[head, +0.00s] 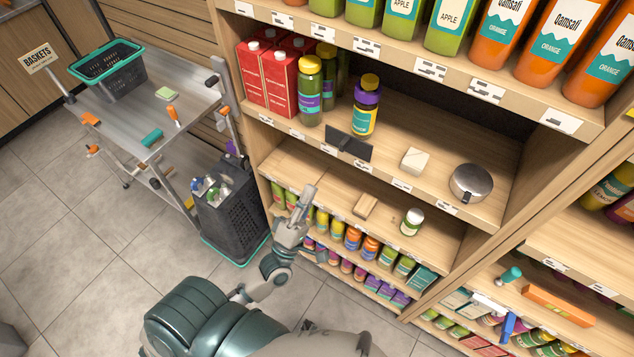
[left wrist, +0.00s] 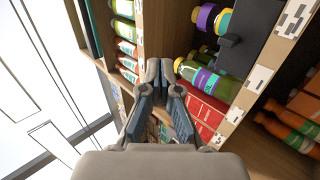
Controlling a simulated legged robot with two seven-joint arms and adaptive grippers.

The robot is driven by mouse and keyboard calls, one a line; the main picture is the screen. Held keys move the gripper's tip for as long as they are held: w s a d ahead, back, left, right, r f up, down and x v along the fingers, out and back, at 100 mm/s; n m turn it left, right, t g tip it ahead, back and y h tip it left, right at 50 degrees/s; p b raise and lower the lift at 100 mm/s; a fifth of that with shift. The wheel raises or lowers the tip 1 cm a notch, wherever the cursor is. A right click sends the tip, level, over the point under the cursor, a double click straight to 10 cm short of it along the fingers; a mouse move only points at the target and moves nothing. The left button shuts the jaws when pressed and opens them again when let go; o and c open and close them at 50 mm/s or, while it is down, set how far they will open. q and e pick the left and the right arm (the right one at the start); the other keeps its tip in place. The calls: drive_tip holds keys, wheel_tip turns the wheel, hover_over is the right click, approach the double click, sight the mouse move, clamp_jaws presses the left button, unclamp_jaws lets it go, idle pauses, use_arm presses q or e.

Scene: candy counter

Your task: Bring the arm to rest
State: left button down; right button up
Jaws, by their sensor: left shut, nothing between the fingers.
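My left arm rises from the bottom of the head view, in front of the shelf unit. My left gripper (head: 306,192) points up before the middle shelf boards, with nothing in it. In the left wrist view the two grey fingers of the left gripper (left wrist: 160,68) meet at their tips, shut and empty. Behind them are a green bottle (left wrist: 210,80) and a red carton (left wrist: 206,112). I cannot tell how far the fingertips are from the shelf edge. My right gripper is not in view.
The wooden shelf (head: 480,132) holds red cartons (head: 278,78), bottles, a white block (head: 414,161) and a round metal tin (head: 471,183). A dark basket (head: 232,216) stands left of the arm, by a metal cart (head: 185,102). Tiled floor (head: 85,245) is free at left.

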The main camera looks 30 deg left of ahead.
use_arm(q)
drive_tip(key=w+f+m+g+h, duration=0.1)
drive_tip(key=w+f+m+g, duration=0.25)
drive_tip(key=f, duration=0.85)
drive_tip(key=w+f+m+g, duration=0.3)
drive_tip(key=f+m, duration=0.1)
drive_tip(key=f, duration=0.7)
drive_tip(key=s+a+f+m+g+y+b, duration=0.1)
drive_tip(key=s+f+m+g, duration=0.15)
drive_tip(key=f, duration=1.15)
drive_tip(key=s+f+m+g, duration=0.2)
drive_tip(key=s+f+g, duration=0.15)
drive_tip(key=f, duration=0.95)
drive_tip(key=s+a+f+m+g+y, duration=0.15)
drive_tip(key=s+f+m+g, duration=0.4)
drive_tip(key=s+f, duration=0.95)
drive_tip(key=s+f+m+g, duration=0.1)
drive_tip(key=s+f+g, duration=0.2)
drive_tip(key=s+f, duration=0.2)
drive_tip(key=s+f+m+g+b, duration=0.1)
drive_tip(key=s+f+g, duration=0.3)
drive_tip(key=s, duration=0.8)
drive_tip(key=shift+s+f+g+y, duration=0.25)
drive_tip(key=shift+f+y, duration=0.2)
drive_tip(key=shift+f, duration=0.45)
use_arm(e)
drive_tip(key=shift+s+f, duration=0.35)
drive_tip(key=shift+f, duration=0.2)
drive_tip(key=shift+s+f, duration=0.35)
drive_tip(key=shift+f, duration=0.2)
